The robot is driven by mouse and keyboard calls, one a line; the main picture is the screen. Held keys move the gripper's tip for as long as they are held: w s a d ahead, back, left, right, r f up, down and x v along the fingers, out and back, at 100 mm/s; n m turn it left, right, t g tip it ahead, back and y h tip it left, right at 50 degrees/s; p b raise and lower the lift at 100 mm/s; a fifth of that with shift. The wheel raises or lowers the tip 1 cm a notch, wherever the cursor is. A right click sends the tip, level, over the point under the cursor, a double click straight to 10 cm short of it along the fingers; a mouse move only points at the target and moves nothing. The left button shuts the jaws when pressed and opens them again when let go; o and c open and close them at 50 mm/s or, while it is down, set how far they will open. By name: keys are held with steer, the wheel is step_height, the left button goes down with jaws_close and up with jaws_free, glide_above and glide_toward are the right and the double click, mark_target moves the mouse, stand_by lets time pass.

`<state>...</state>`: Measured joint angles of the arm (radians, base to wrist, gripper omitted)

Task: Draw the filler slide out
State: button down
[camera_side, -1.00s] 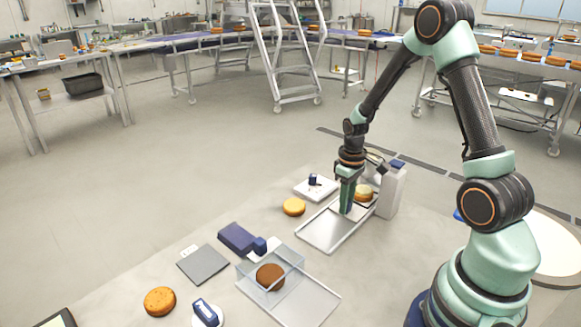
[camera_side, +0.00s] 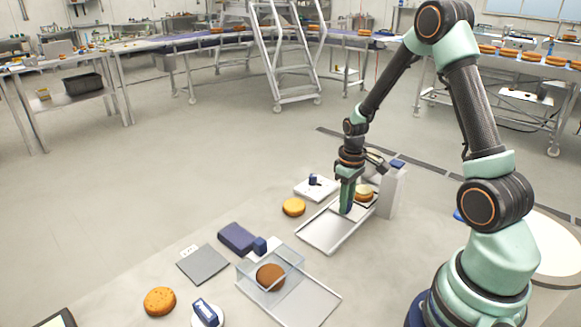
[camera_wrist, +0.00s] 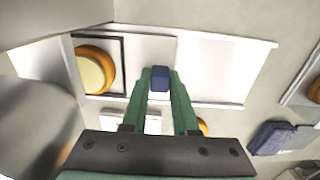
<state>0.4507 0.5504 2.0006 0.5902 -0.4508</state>
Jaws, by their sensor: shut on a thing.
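My gripper (camera_side: 346,211) points down over the near filling station, at the right of the work area. In the wrist view its green fingers (camera_wrist: 160,84) are closed on a dark blue knob (camera_wrist: 160,74). The knob appears to be the handle of the white filler slide (camera_wrist: 148,48); in the side view the fingers hide it. A brown round with a pale cream top (camera_wrist: 94,70) lies beside the slide within a dark square frame (camera_wrist: 123,68). That round also shows behind my gripper in the side view (camera_side: 365,192).
A white tower with a blue top (camera_side: 391,190) stands right of the slide. An empty railed tray (camera_side: 322,236) extends towards the front left. A yellow round (camera_side: 293,207) and a white plate with a blue knob (camera_side: 316,188) lie nearby. A clear cover (camera_side: 258,285) stands farther forward.

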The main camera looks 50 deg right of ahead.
stand_by(0.5)
steer(key=a, duration=1.1)
steer(key=shift+a, duration=0.3)
steer(key=c, duration=0.7)
jaws_free()
steer(key=shift+r, duration=0.1)
step_height(320, 180, up, 12)
